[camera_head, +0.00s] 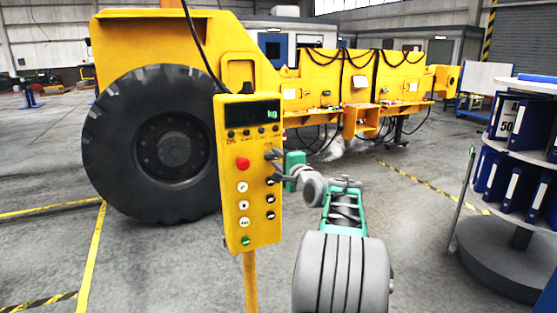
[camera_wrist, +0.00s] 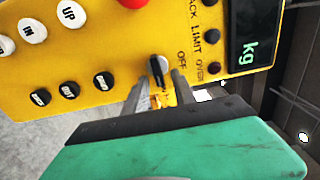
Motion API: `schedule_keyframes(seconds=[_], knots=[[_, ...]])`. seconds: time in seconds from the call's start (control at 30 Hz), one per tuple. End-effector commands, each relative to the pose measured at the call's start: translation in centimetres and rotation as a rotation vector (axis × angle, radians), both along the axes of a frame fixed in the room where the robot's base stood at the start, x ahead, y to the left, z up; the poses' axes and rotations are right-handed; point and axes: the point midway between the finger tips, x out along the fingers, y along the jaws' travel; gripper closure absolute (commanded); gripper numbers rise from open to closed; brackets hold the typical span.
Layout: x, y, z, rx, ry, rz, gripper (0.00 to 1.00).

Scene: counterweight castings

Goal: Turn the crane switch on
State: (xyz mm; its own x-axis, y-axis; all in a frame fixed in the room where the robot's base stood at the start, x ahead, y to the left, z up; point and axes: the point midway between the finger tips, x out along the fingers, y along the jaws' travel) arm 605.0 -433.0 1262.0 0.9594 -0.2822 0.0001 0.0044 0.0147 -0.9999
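A yellow crane control box (camera_head: 232,200) stands on a yellow post. In the wrist view, a dark rotary switch knob with a pale face (camera_wrist: 158,66) sits on the box face beside the word OFF. My gripper (camera_head: 274,166) is at the right edge of the box in the head view. In the wrist view its two grey fingers (camera_wrist: 159,82) are apart, with the near end of the knob between their tips. A gap seems to show on each side; contact is unclear. In the head view the fingers hide the knob.
A red button (camera_head: 243,163) and several white and black buttons lie close to the switch. A kg display (camera_head: 252,113) is above. A large black tyre (camera_head: 150,150) stands behind the box. A round binder rack (camera_head: 510,235) stands at right.

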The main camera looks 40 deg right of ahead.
Motion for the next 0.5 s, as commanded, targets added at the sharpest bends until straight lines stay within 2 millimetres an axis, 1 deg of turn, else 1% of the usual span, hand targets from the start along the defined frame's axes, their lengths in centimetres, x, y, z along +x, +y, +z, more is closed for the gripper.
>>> schedule_keyframes(seconds=[0.07, 0.17, 0.4, 0.5], knots=[[-0.1, 0.0, 0.0, 0.000, 0.000, 0.000, 0.68], [-1.2, 0.2, -0.2, 0.000, 0.000, -0.002, 0.68], [-5.8, 1.6, -0.2, -0.001, -0.001, -0.004, 0.68], [-7.1, 2.0, -0.2, -0.001, -0.001, -0.003, 0.68]])
